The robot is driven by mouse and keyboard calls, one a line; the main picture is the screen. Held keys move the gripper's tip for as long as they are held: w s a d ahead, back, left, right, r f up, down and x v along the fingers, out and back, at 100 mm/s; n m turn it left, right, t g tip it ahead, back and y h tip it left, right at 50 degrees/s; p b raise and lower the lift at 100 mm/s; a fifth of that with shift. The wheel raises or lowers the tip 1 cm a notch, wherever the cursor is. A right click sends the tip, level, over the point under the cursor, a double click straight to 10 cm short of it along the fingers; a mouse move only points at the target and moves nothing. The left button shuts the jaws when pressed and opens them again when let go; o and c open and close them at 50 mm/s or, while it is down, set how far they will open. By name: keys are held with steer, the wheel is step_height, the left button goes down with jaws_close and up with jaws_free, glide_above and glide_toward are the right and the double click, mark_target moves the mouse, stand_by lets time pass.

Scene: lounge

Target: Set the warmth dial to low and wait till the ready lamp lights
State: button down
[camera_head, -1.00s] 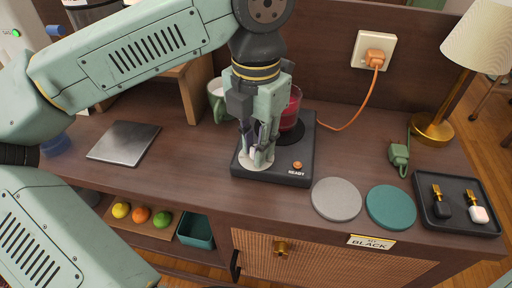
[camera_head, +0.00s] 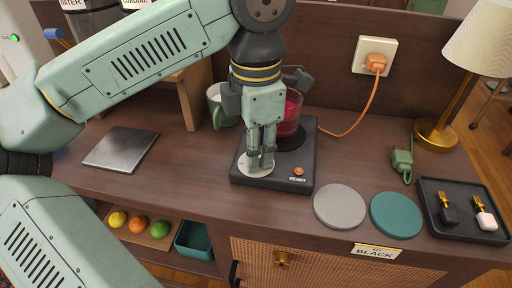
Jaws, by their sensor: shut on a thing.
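The dark warmer (camera_head: 277,182) stands on the sideboard top. A glass of red drink (camera_head: 288,120) stands on its round plate, partly behind my gripper. The warmth dial's pale round face (camera_head: 243,169) is at the warmer's front left. My gripper (camera_head: 261,165) points down and is shut on the dial's knob. The fingers hide the knob and most of the markings, so I cannot read its setting. The ready lamp (camera_head: 299,171) is a small orange dome above the word READY at the front right. I cannot tell whether it is lit.
A green mug (camera_head: 219,107) stands just behind left of the warmer. A grey coaster (camera_head: 339,206) and a teal coaster (camera_head: 396,215) lie to the right, beside a black tray (camera_head: 462,228). An orange cord runs from the warmer to the wall plug (camera_head: 376,63). A metal plate (camera_head: 121,148) lies left.

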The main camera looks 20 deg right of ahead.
stand_by(0.3)
steer(key=c, duration=1.4)
jaws_free()
steer(key=shift+r, duration=0.1)
step_height(320, 180, up, 12)
steer(key=shift+f, duration=0.1)
